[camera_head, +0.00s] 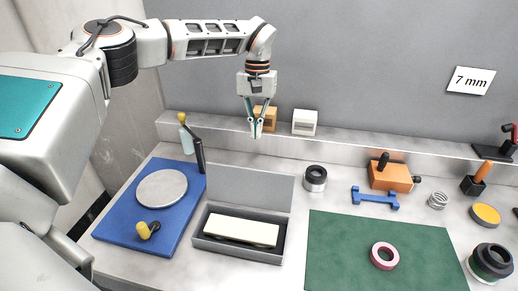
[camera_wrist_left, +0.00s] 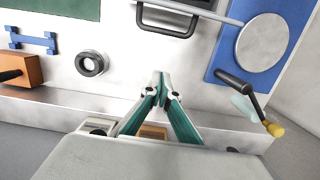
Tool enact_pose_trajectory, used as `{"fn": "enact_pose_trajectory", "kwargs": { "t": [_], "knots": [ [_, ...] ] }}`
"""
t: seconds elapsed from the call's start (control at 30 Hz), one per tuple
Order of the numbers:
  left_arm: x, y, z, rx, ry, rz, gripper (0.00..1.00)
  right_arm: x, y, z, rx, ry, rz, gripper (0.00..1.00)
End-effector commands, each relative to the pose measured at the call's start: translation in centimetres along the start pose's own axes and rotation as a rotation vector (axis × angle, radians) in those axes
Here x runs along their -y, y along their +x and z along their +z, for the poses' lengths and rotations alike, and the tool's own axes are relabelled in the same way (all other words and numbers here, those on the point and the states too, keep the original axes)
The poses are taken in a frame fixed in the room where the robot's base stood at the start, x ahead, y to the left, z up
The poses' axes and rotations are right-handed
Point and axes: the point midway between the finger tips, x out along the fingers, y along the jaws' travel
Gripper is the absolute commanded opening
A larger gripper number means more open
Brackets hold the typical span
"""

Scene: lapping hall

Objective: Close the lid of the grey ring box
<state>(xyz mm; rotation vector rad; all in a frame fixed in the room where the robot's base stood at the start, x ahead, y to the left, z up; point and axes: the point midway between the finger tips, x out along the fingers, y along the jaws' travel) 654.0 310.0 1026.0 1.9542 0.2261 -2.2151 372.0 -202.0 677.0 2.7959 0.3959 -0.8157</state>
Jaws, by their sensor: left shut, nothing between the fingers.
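The grey ring box (camera_head: 282,238) stands on the bench in the middle of the head view. Its grey lid (camera_head: 252,188) is open, raised at the back of the box. A long cream bar (camera_head: 241,230) lies in the dark interior. My left gripper (camera_head: 255,134) is shut and empty, pointing down behind and above the raised lid, apart from it. Its closed fingertips also show in the left wrist view (camera_wrist_left: 160,77), where the box is partly visible at the top edge. My right gripper is not in view.
Left of the box is a blue board (camera_head: 123,222) with a grey disc (camera_head: 162,188) and a dark post (camera_head: 199,155). Right are a dark ring (camera_head: 315,178) and a green mat (camera_head: 335,250). Two small blocks, orange (camera_head: 270,117) and white (camera_head: 305,122), stand on the back ledge.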

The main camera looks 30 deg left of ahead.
Motion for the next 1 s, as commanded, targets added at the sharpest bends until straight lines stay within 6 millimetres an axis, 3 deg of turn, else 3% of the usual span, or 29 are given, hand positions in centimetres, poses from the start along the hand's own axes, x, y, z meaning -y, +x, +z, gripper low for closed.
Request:
{"fn": "enact_pose_trajectory", "kwargs": {
  "t": [0.33, 0.6, 0.7, 1.0],
  "knots": [
    [0.1, 5.2, 0.1, 0.006, 0.001, 0.0, 0.0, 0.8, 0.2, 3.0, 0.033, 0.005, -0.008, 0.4],
    [0.0, 10.4, 0.1, 0.004, 0.0, 0.001, 0.0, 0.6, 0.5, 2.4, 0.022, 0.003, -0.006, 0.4],
    [0.0, 9.3, 1.4, -0.001, 0.002, 0.002, 0.0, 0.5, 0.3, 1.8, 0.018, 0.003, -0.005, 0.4],
    [0.0, 8.6, 3.6, 0.0, 0.0, 0.002, 0.0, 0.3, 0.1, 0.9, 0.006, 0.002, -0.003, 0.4]
  ]
}}
